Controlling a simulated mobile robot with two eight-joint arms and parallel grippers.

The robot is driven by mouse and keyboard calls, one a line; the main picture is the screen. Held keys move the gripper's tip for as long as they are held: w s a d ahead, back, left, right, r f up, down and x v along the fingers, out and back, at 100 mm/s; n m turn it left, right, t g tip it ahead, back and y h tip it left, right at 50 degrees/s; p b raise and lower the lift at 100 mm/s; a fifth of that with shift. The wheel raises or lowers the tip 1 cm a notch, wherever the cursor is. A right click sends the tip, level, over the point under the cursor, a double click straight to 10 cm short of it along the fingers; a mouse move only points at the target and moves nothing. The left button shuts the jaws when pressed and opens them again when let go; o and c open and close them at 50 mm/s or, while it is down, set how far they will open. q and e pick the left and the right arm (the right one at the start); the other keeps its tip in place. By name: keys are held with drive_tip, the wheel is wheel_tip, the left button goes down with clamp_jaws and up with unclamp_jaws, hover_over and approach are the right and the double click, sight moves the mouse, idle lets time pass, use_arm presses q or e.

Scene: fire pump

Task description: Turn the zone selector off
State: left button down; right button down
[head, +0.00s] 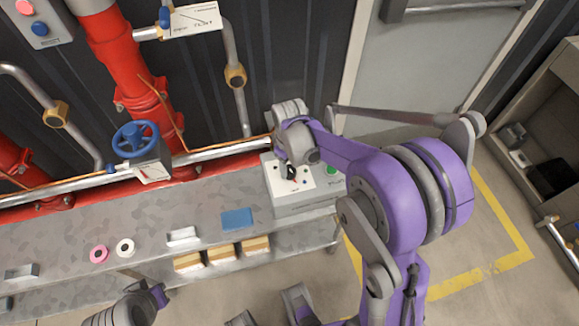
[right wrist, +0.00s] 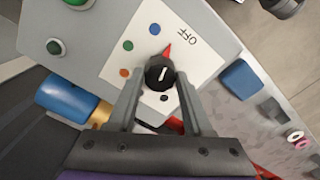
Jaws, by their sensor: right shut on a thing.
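The zone selector is a black round knob (right wrist: 159,73) with a white line on top, on a white panel in the right wrist view. A red pointer at its edge points toward the printed word OFF (right wrist: 181,35). Coloured dots surround the knob. My right gripper (right wrist: 162,78) is shut on the knob, one finger on each side. In the head view the right gripper (head: 291,167) is over the selector box (head: 318,190), and the dark knob shows beneath it. My left gripper cannot be made out; only parts of my own body show along the bottom edge.
A green button (head: 331,170) is on the box's right. The metal bench (head: 75,236) holds a blue block (head: 237,219), a white block (head: 183,236) and pink (head: 99,254) and white (head: 125,247) rings. Red pipes (head: 125,60) with a blue handwheel (head: 135,139) stand behind.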

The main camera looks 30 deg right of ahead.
sight(290, 169)
drive_tip(key=shift+m, duration=1.9)
drive_tip(key=shift+c, duration=1.5)
unclamp_jaws()
drive_tip(key=shift+r, duration=0.15)
wheel_tip(290, 169, up, 11)
drive_tip(key=p, duration=0.1)
drive_tip(key=shift+f, duration=0.2)
